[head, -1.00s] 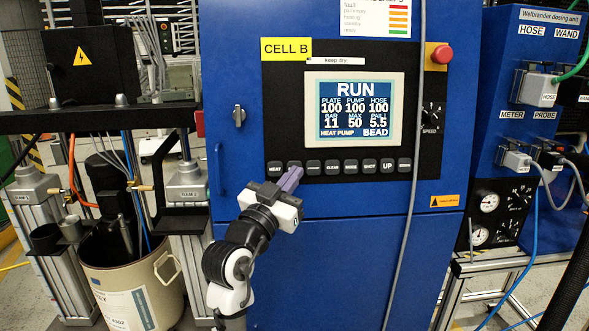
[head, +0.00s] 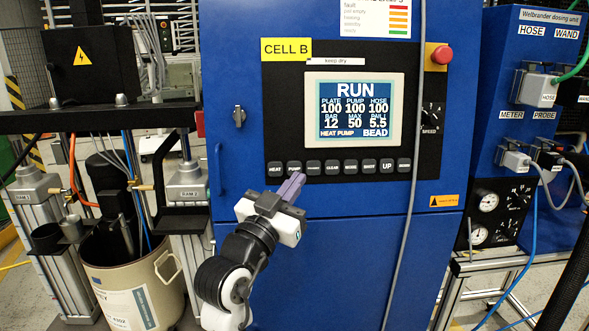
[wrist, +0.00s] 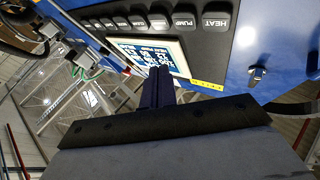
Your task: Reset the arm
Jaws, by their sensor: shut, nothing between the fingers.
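My gripper (head: 293,185) is shut and empty, its purple fingers together. In the head view its fingertips are just below the PUMP button (head: 295,168) on the blue cabinet's button row. In the wrist view the gripper (wrist: 159,73) points toward the panel, with the HEAT button (wrist: 217,21) and PUMP button (wrist: 183,22) beyond it to the right. The screen (head: 354,109) reads RUN, with PLATE 100, PUMP 100, HOSE 100, BAR 12, MAX 50 and PAIL 5.5. HEAT PUMP and BEAD show along its bottom.
A red stop button (head: 442,54) and a speed knob (head: 429,115) are right of the screen. A grey cable (head: 411,215) hangs down the cabinet front. A pail (head: 135,290) stands under the press at left. A blue dosing unit (head: 540,60) with hoses is at right.

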